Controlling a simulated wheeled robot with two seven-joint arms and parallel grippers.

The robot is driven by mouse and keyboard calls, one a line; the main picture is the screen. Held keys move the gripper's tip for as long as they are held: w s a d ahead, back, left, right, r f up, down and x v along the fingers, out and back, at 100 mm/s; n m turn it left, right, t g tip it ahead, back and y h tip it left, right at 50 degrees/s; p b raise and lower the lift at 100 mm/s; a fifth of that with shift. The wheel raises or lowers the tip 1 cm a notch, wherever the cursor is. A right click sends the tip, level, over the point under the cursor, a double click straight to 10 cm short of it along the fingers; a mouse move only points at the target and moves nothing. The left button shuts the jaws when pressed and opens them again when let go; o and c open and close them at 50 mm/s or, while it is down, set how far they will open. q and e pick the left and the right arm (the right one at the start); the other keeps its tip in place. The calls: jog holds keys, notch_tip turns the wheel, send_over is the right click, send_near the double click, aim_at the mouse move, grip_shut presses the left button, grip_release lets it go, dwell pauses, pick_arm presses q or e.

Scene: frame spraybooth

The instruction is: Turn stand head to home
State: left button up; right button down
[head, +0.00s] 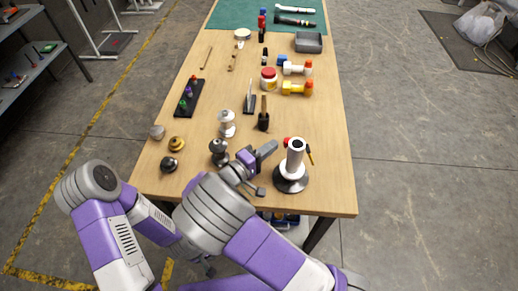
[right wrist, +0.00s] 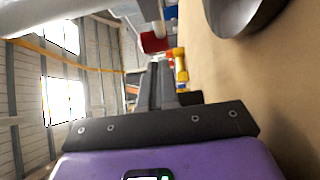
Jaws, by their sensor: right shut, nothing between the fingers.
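The stand (head: 291,182) is at the front right of the table, with a dark round base and a pale metal column. Its head is a pale upright cylinder (head: 296,150) with a dark opening on top. A red knob (head: 286,141) shows at its left and a thin yellow-and-black piece (head: 310,155) at its right. My right gripper (head: 269,149) is just left of the head, shut and empty, apart from the column. In the right wrist view, the red knob (right wrist: 154,42) lies beyond the shut fingers (right wrist: 162,84).
Two pepper-mill-like pieces (head: 227,124) stand left of my right gripper. A black block with a brown handle (head: 263,114) lies behind it. A black rack (head: 185,98), a red-and-white jar (head: 268,79) and yellow fittings (head: 297,88) are farther back. The table right of the stand is clear.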

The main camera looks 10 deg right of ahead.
jog(key=shift+s+d, duration=0.2)
jog(key=shift+d, duration=0.15)
jog(key=shift+w+d, duration=0.1)
jog(key=shift+d, duration=0.1)
jog(key=shift+w+d+m+g+h, duration=0.2)
jog(key=shift+d+m+g+h, duration=0.3)
jog(key=shift+g, duration=0.4)
jog(key=shift+w+d, duration=0.15)
jog(key=shift+d, duration=0.25)
jog(key=p+v, duration=0.1)
jog(key=v, duration=0.6)
jog(key=shift+a, duration=0.35)
